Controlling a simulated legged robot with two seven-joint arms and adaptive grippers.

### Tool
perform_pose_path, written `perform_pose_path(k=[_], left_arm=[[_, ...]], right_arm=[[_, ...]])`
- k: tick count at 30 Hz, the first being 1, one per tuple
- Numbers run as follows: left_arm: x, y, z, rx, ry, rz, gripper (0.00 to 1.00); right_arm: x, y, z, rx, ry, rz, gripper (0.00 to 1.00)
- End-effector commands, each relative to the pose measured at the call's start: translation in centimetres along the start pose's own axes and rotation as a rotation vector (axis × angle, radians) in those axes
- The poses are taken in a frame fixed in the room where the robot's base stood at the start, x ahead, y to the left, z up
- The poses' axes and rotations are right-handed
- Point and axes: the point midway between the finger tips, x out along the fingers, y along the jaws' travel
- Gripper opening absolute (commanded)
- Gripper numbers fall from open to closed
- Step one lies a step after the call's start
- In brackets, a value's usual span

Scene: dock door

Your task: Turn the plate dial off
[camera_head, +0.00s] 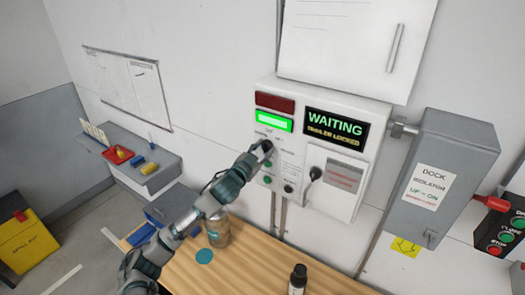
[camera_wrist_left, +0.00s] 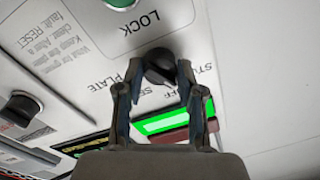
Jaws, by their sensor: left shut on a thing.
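The plate dial is a small black knob (camera_wrist_left: 160,68) on the white control panel (camera_head: 321,210). In the wrist view, upside-down lettering around it reads in part "PLATE", "SE" and "FF". My left gripper (camera_wrist_left: 158,80) has one finger on each side of the knob and is shut on it. In the head view my left gripper (camera_head: 262,150) covers most of the dial. The knob's exact pointing direction is hard to tell. The panel display (camera_head: 334,127) reads "WAITING" and "TRAILER LOCKED". My right gripper is not in view.
A green lit bar (camera_head: 273,120) sits below a dark red one (camera_head: 274,102). Another black knob (camera_head: 315,173) is right of the dial. The grey dock isolator box (camera_head: 435,180) juts out at right. A wooden bench (camera_head: 245,262) lies below with a jar (camera_head: 218,230) and dark bottle (camera_head: 298,279).

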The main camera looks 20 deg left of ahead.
Motion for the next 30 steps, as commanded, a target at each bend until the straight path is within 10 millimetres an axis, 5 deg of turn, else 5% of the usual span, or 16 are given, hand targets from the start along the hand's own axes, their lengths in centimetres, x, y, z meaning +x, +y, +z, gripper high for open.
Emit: perform_pose_path(k=[15,30], left_arm=[[0.05,0.10,0.38,0.403,0.020,0.000,0.03],[0.06,0.13,0.38,0.529,0.028,0.000,0.03]], right_arm=[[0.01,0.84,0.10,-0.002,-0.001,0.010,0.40],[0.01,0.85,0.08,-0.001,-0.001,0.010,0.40]])
